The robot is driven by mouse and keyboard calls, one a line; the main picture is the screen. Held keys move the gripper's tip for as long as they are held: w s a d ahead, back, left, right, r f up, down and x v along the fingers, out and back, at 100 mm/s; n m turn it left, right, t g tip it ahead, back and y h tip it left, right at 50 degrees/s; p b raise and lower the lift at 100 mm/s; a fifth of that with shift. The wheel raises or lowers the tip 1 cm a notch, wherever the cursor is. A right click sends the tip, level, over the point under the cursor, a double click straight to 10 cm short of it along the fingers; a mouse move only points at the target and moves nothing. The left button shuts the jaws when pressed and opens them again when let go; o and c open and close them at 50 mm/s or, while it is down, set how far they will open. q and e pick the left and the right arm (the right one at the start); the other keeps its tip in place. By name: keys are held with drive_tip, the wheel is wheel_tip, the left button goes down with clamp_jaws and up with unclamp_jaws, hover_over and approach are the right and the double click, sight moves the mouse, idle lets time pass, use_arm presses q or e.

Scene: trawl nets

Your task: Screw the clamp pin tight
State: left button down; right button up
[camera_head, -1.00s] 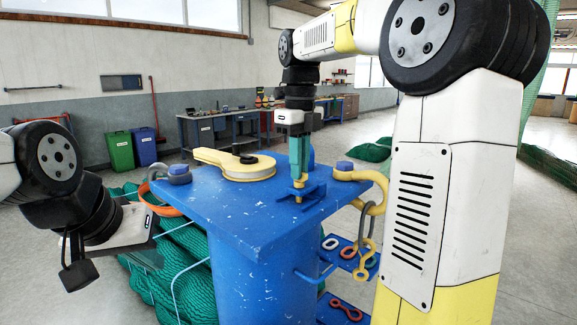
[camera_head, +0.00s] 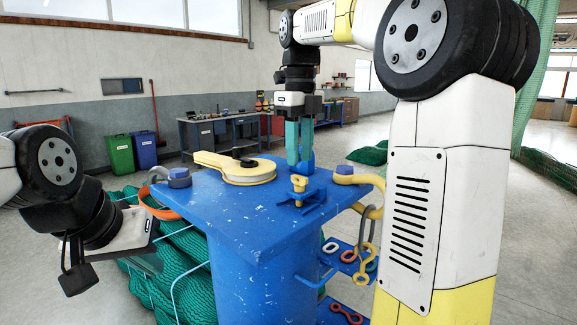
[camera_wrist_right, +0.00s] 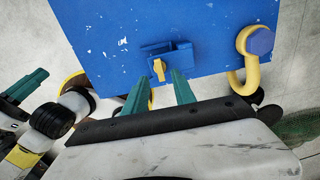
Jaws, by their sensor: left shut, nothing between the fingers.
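The yellow clamp pin (camera_head: 299,184) stands upright in a small blue clamp (camera_head: 311,198) on the blue post top; both also show in the right wrist view, the pin (camera_wrist_right: 159,70) and the clamp (camera_wrist_right: 178,57). My right gripper (camera_head: 300,163) is open, its two teal fingers apart and empty. In the head view it hangs just above and behind the pin. In the right wrist view the pin shows beyond the gap between the fingertips (camera_wrist_right: 161,78). My left gripper (camera_head: 150,261) is shut and empty at the left, away from the clamp. How far the pin is screwed in I cannot tell.
A yellow sheave block (camera_head: 240,167) lies on the blue post top (camera_head: 240,205). A yellow shackle (camera_head: 360,180) with hanging links is at its right edge, a grey shackle (camera_head: 178,178) at its left. Green netting (camera_head: 180,265) lies below. A workbench stands far behind.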

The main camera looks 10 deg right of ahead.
sight(301, 177)
drive_tip(key=shift+r, duration=1.8)
drive_tip(key=shift+s+d+f+n, duration=0.15)
drive_tip(key=shift+s+n, duration=0.2)
drive_tip(key=shift+n, duration=0.25)
drive_tip(key=s+f+n+t+y, duration=0.1)
drive_tip(key=s+f+n+t, duration=0.2)
drive_tip(key=s+f+n, duration=0.5)
drive_tip(key=s+f+n+t+y, duration=0.1)
drive_tip(key=s+f+n+t, duration=0.2)
drive_tip(key=s+f+n, duration=0.5)
drive_tip(key=n, duration=1.2)
drive_tip(key=shift+s+f, duration=0.15)
